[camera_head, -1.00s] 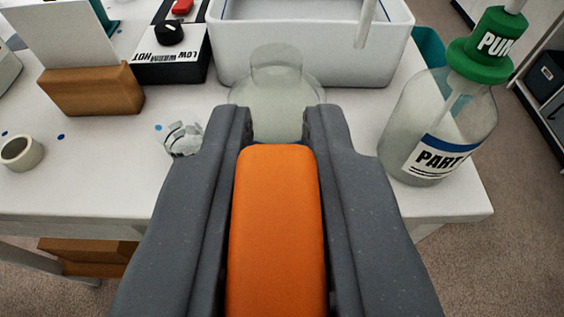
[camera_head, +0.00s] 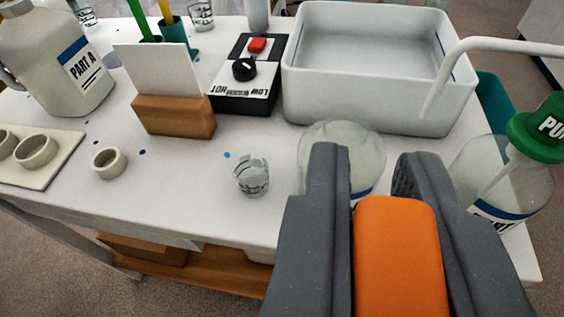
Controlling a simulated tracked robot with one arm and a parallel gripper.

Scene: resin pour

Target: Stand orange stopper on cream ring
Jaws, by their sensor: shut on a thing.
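The orange stopper (camera_head: 400,255) is a smooth block with rounded edges, held between the two dark grey fingers of my gripper (camera_head: 372,170). My gripper is shut on it at the lower right of the view. The stopper's lower end runs out of the picture. A loose cream ring (camera_head: 109,163) lies on the white table at the left, with its hole facing up and empty. My gripper is well to the right of this ring and apart from it.
A cream board (camera_head: 62,160) with more rings lies at the left edge. A clear cup (camera_head: 252,177), a round clear vessel (camera_head: 350,148), a wooden card holder (camera_head: 172,116), a white basin (camera_head: 378,95) and a pump bottle (camera_head: 495,190) stand around. The table between ring and cup is clear.

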